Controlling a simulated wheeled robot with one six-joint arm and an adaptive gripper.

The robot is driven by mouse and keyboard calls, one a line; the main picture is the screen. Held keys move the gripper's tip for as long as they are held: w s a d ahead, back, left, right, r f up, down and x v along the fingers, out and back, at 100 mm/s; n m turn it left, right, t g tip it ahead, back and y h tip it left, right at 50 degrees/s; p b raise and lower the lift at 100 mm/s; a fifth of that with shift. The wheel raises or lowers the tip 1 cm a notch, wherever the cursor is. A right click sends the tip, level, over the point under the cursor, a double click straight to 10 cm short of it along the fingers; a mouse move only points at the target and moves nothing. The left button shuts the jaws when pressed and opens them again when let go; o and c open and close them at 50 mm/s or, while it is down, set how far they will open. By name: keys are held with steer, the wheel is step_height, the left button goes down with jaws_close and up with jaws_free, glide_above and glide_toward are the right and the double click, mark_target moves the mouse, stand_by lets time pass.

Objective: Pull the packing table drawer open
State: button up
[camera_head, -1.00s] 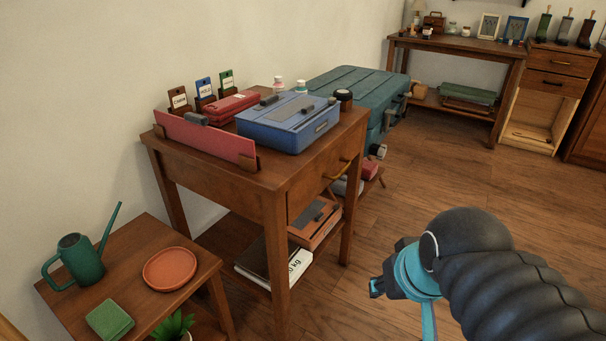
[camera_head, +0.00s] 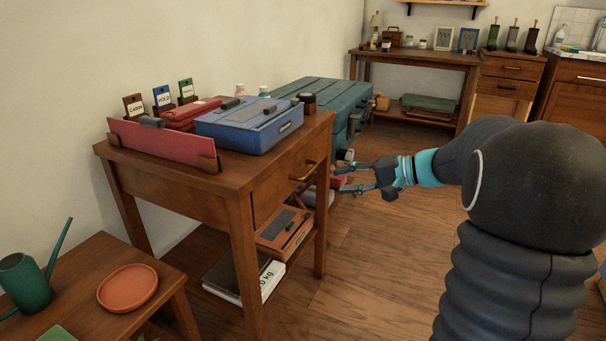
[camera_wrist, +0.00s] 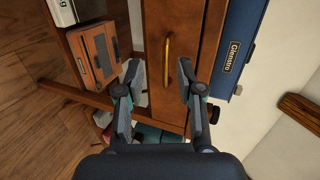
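The packing table (camera_head: 215,187) is a brown wooden table standing against the wall. Its drawer (camera_head: 280,188) has a brass handle (camera_head: 303,172) and sits flush in the front. In the wrist view the brass handle (camera_wrist: 168,60) runs up the drawer front (camera_wrist: 185,85), ahead of the fingertips and roughly between their lines. My gripper (camera_head: 338,179) is open and empty, to the right of the handle and apart from it. Its two spread fingers also show in the wrist view (camera_wrist: 159,75).
A blue case (camera_head: 250,125), a red folder (camera_head: 160,140) and labelled card holders stand on the tabletop. An orange box (camera_head: 283,233) lies on the lower shelf. A teal trunk (camera_head: 325,95) stands behind.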

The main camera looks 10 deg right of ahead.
mark_target(312, 171)
steer(key=w+d+m+t, duration=0.1)
steer(key=w+d+t, duration=0.1)
steer(key=w+d, duration=0.2)
steer(key=shift+y, duration=0.4)
steer(key=x, duration=1.3)
steer(key=shift+s+a+f, duration=0.15)
steer(key=shift+f, duration=0.25)
jaws_close()
